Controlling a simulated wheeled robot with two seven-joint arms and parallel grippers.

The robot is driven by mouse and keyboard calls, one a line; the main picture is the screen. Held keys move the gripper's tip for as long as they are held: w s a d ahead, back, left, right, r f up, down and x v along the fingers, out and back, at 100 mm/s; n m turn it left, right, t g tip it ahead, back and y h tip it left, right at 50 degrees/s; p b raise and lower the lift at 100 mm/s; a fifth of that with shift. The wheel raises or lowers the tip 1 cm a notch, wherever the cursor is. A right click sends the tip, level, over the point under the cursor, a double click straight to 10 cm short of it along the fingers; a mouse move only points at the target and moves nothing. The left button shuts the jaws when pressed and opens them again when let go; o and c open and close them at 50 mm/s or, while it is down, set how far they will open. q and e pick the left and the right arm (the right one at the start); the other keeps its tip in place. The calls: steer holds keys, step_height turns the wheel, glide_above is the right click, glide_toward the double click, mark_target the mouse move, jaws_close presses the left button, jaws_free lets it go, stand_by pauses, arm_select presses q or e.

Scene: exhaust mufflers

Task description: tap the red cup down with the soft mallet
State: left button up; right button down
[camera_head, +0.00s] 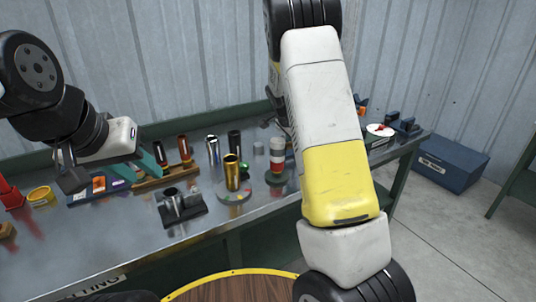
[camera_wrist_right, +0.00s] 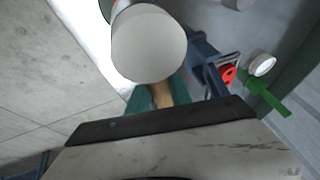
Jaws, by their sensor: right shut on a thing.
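A red and white stacked piece (camera_head: 277,160) stands on a round dark green base on the bench, just left of my right forearm; its red band is the likely red cup. In the right wrist view a white mallet head (camera_wrist_right: 148,45) sits on a short wooden handle (camera_wrist_right: 161,95). My right gripper (camera_wrist_right: 162,98) is shut on that handle with its teal fingers. In the head view my right forearm hides the right gripper and mallet. My left gripper (camera_head: 108,174) is open and empty at the left, above the bench.
A wooden rack (camera_head: 166,177) holds tubes. A yellow ring (camera_head: 41,195) lies at left. A blue box (camera_head: 450,165) sits on the floor. The front bench strip is clear.

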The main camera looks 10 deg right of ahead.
step_height(320, 180, up, 8)
steer(key=shift+f, duration=0.15)
stand_by(0.3)
steer(key=shift+f, duration=0.1)
step_height(320, 180, down, 8)
steer(key=shift+r, duration=3.9)
